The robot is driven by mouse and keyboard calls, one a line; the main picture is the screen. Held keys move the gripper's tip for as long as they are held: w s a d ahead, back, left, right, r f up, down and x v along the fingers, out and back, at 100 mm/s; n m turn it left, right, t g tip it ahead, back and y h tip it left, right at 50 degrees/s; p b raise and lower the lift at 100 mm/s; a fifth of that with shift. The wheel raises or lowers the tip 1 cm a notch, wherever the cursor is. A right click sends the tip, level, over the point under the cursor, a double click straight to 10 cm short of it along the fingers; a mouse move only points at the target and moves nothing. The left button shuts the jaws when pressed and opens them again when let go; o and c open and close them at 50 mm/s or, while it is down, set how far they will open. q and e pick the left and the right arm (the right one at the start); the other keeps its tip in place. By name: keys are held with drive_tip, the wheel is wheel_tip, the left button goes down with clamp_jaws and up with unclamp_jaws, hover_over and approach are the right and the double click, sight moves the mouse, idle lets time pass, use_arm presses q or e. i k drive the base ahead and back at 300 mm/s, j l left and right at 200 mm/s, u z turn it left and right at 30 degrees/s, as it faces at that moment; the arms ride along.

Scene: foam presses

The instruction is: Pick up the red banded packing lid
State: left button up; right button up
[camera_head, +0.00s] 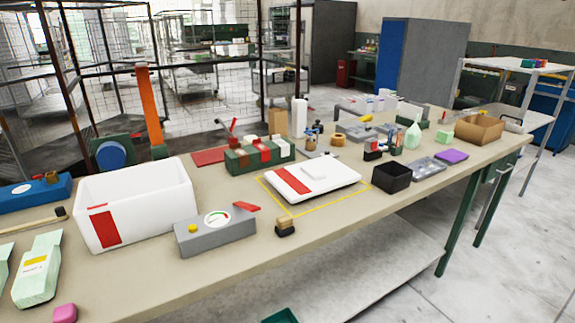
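The white packing lid (335,184) with a red band lies flat on the workbench, near the middle of the head view. It has a small raised white grip on top. It rests inside a yellow outline marked on the bench top. A white foam box (155,210), also with a red band, stands open to its left. Neither of my grippers shows in the head view.
A grey gauge box (214,238) and a small dark block with a tan top (285,228) sit in front of the lid. A green case (258,157) stands behind it, and a black bin (391,177) to its right. Bare bench (340,230) lies along the front edge.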

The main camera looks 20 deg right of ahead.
sight(296, 183)
drive_tip(key=i+l, duration=0.15)
drive_tip(key=l, duration=0.25)
drive_tip(key=i+l+u, duration=0.15)
drive_tip(key=l, duration=0.25)
drive_tip(key=i+l, duration=0.1)
drive_tip(key=l, duration=0.3)
drive_tip(key=i+l+u, duration=0.1)
drive_tip(key=l, duration=0.35)
drive_tip(key=i+l, duration=0.1)
drive_tip(key=l, duration=0.3)
drive_tip(key=u, duration=0.05)
